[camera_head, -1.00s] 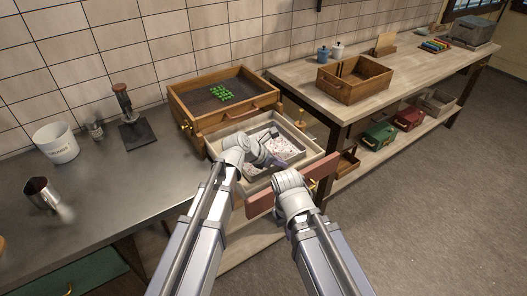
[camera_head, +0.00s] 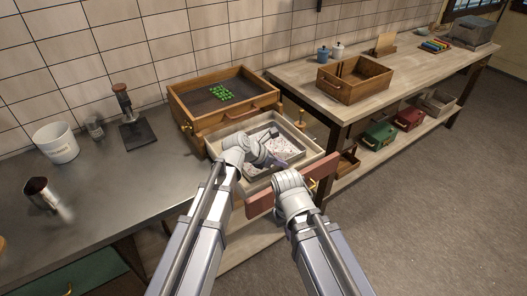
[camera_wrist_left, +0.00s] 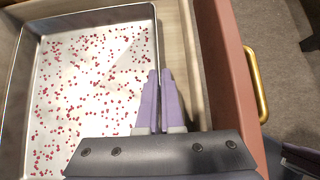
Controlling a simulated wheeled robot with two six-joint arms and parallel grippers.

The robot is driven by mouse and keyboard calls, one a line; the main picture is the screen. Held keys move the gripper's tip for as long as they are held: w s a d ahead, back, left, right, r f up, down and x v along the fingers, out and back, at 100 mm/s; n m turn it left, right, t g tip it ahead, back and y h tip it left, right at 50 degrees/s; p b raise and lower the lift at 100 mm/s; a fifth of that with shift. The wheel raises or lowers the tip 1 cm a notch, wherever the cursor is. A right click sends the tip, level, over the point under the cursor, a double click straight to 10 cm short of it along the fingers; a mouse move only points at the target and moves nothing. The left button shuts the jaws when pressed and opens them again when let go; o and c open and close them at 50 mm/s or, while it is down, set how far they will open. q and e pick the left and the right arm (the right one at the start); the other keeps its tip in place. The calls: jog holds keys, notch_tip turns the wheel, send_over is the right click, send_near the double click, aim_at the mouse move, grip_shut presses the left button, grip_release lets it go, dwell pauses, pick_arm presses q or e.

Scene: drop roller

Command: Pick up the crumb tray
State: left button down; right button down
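The crumb tray (camera_head: 286,147) is a pale metal tray with red crumbs, inside the pulled-out drawer (camera_head: 310,148). It also shows in the left wrist view (camera_wrist_left: 37,80), resting low in the drawer. My left gripper (camera_wrist_left: 160,76) is over the tray's right wall. Its purple fingers are close together, one on each side of that wall, and look shut on it. In the head view my left gripper (camera_head: 274,160) reaches down into the tray. My right wrist is at the reddish drawer front (camera_head: 258,204); the right fingers are hidden there.
The drawer front has a brass handle (camera_wrist_left: 255,85). Above the drawer is a wooden frame box (camera_head: 190,105) with green bits inside. An empty wooden box (camera_head: 353,82) stands on the right bench. The dark counter (camera_head: 110,200) is mostly clear, with a white pot (camera_head: 56,143) at left.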

pick_arm(q)
jog(key=shift+r, duration=0.1)
dwell(0.3)
notch_tip(320, 180, up, 18)
jog(key=p, duration=1.8)
jog(key=shift+s, duration=0.1)
